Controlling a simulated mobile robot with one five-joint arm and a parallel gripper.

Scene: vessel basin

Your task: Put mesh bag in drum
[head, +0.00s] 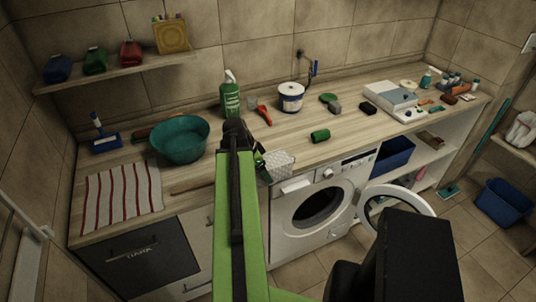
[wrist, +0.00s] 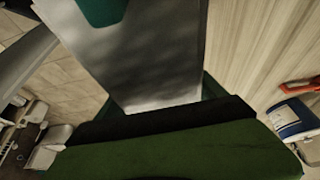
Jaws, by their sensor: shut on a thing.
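The mesh bag (head: 281,166) is a whitish, grid-patterned piece near the counter's front edge, just above the washing machine. My gripper (head: 263,164) is at its left side and shut on it; my arm hides part of the contact. The drum (head: 318,207) is the dark round opening in the front of the white washing machine (head: 285,218), below and right of the bag. Its round door (head: 428,207) stands swung open to the right, partly behind a dark part of mine. In the wrist view, dark green and grey surfaces fill the middle, and the bag cannot be made out surely.
The wooden counter holds a teal basin (head: 180,139), a green spray bottle (head: 230,95), a white tub (head: 291,97), a green roll (head: 320,136) and a striped cloth (head: 121,190). A blue bin (head: 393,154) sits on the shelf right of the machine.

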